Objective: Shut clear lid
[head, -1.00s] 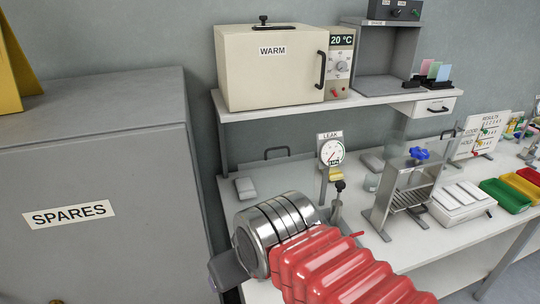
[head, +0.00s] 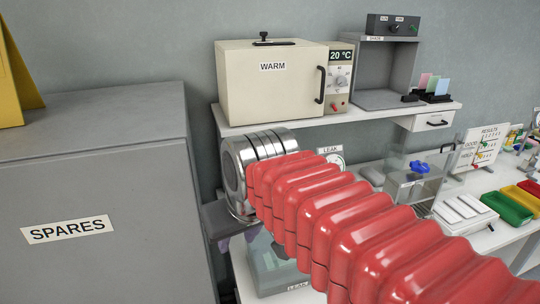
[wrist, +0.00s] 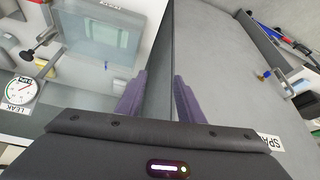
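A clear-walled box (head: 272,262) with a LEAK label stands on the bench, partly behind my red arm. In the wrist view a clear panel (wrist: 100,42) fills the upper left. I cannot tell whether it is the lid or a wall, nor how far open the lid stands. My gripper (head: 237,243) is left of the box, near the grey cabinet's side, pointing down. In the wrist view its purple fingers (wrist: 157,97) are apart with nothing held between them; the panel lies left of them. My arm hides the box's back part in the head view.
The SPARES cabinet (head: 90,190) stands close on the left. Above the bench, a shelf (head: 385,110) carries the WARM oven (head: 270,85). The LEAK gauge (wrist: 18,92) stands beside the clear panel. A stand with a blue knob (head: 420,167) and coloured trays (head: 505,207) are to the right.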

